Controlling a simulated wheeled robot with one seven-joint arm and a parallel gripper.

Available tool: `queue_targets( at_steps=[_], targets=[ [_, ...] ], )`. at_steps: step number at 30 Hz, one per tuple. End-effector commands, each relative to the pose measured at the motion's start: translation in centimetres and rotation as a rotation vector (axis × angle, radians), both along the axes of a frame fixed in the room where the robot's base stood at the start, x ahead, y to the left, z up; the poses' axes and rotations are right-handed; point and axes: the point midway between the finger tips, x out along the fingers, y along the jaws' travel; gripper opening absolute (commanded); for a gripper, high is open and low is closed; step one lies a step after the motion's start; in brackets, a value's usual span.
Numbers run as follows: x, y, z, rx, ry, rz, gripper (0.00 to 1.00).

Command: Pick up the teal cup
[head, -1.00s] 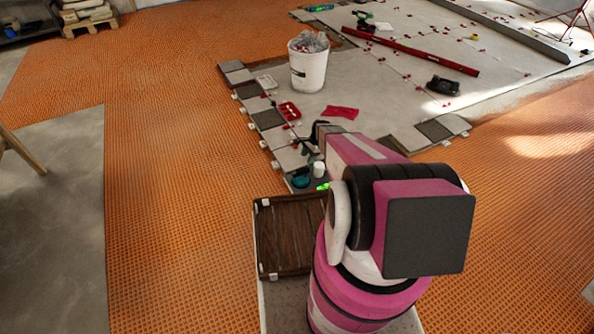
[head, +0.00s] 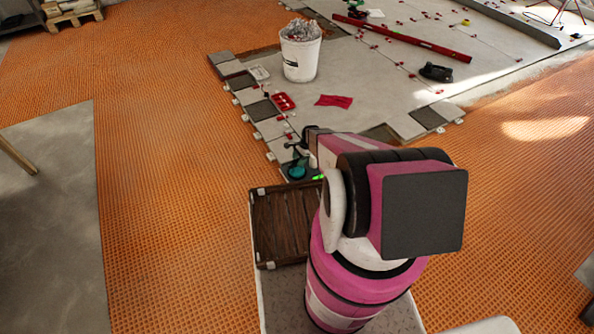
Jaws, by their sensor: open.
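The teal cup (head: 297,172) stands near the front left edge of the tiled floor, just beyond the brown wooden tray. My arm reaches forward over this edge. My gripper (head: 296,150) shows as small dark parts at the far end of the arm, just above and behind the cup in the picture. It is open, and I see nothing held in it. Whether the fingers are around the cup or only near it I cannot tell, as the arm hides part of that spot.
A brown wooden tray (head: 281,228) lies in front of me. Beyond stand a white bucket (head: 299,60) full of crumpled material, a red tray (head: 283,102) and a red cloth (head: 334,100). A long red level (head: 420,40) lies farther back. Orange matting (head: 170,170) at left is clear.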

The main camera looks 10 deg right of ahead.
Motion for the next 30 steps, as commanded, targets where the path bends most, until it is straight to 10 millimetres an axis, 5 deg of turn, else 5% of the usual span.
queue_targets(
  at_steps=[4, 11, 17, 30],
  targets=[
    [-0.1, 0.7, -1.8, 0.0, 0.0, 0.001, 0.53],
    [-0.2, 0.8, -2.0, 0.0, -0.001, 0.0, 0.53],
    [-0.3, 0.8, -2.0, 0.0, 0.0, 0.0, 0.0],
    [-0.4, 0.8, -0.8, 0.0, -0.001, 0.0, 0.0]
  ],
)
